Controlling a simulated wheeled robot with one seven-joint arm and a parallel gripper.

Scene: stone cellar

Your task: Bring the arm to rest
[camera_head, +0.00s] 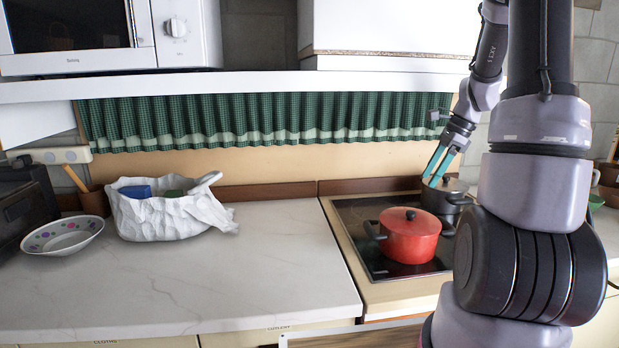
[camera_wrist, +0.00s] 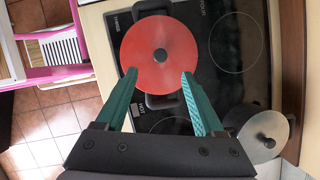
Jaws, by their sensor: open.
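My gripper (camera_head: 437,168) hangs above the back right of the stove with its teal fingers pointing down, apart and with nothing between them. In the wrist view my gripper (camera_wrist: 160,74) shows its two open fingers, with a red lidded pot (camera_wrist: 150,45) beyond the tips. In the head view the red pot (camera_head: 408,240) stands on the dark cooktop (camera_head: 375,212), in front and to the left of my gripper. A grey lidded pot (camera_head: 458,187) stands behind it, close to my fingers; I cannot tell whether they touch it.
A white bag-like container (camera_head: 165,216) with blue and green items and a patterned bowl (camera_head: 62,236) stand on the left of the marble counter (camera_head: 235,275). The counter's middle is clear. A shelf (camera_head: 270,82) with a green curtain (camera_head: 250,118) runs above. A microwave (camera_head: 75,30) sits upper left.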

